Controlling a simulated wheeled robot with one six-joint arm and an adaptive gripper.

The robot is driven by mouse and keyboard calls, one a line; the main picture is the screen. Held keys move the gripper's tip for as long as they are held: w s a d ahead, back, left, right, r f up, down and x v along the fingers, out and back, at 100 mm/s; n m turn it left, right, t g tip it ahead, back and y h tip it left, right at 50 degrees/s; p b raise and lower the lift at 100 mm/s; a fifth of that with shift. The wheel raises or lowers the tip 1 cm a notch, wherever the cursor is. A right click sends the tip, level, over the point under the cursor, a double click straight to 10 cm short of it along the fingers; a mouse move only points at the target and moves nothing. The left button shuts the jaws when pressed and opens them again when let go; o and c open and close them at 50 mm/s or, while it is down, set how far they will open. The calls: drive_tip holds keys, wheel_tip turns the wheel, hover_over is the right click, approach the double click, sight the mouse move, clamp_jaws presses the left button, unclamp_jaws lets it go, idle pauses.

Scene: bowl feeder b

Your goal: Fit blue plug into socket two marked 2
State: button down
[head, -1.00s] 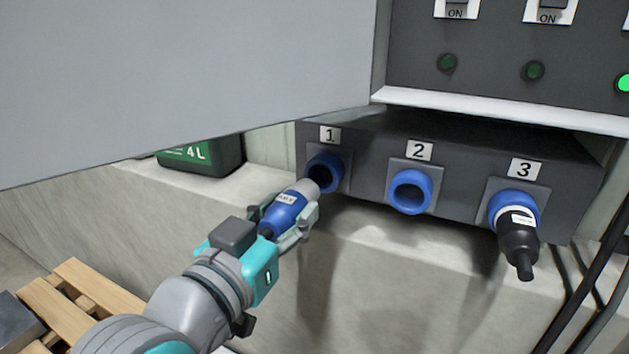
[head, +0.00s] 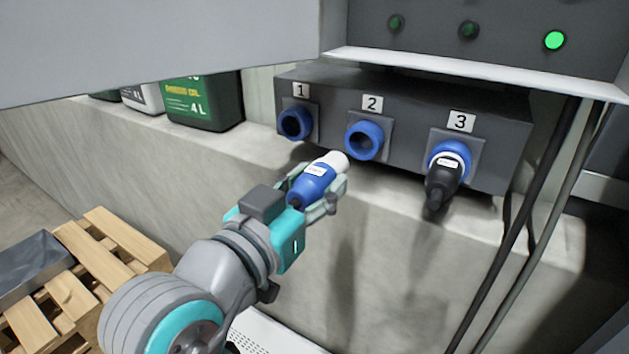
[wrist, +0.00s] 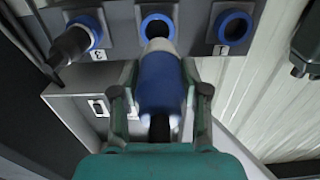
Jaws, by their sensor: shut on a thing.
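My gripper (head: 318,188) is shut on the blue plug (head: 311,184), which has a pale front collar and a small white label. The plug points up and right toward socket two (head: 365,140), a blue ring under the mark 2. In the head view its front end is apart from the socket, a little below and left of it. In the wrist view the plug (wrist: 160,82) lies between both fingers, its collar overlapping the lower edge of socket two (wrist: 158,22). The gap in depth is hard to tell there.
Empty socket one (head: 295,124) is to the left. Socket three (head: 449,160) holds a black plug (head: 443,182). A grey panel (head: 150,45) hangs upper left. Green and white canisters (head: 203,102) stand on the ledge. Dark cables (head: 540,170) run down at right.

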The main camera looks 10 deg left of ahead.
sight(339, 165)
drive_tip(key=shift+s+d, duration=0.1)
drive_tip(key=shift+d, duration=0.05)
drive_tip(key=shift+d, duration=0.1)
drive_tip(key=shift+x, duration=2.9)
drive_tip(key=shift+x, duration=1.4)
idle(3.5)
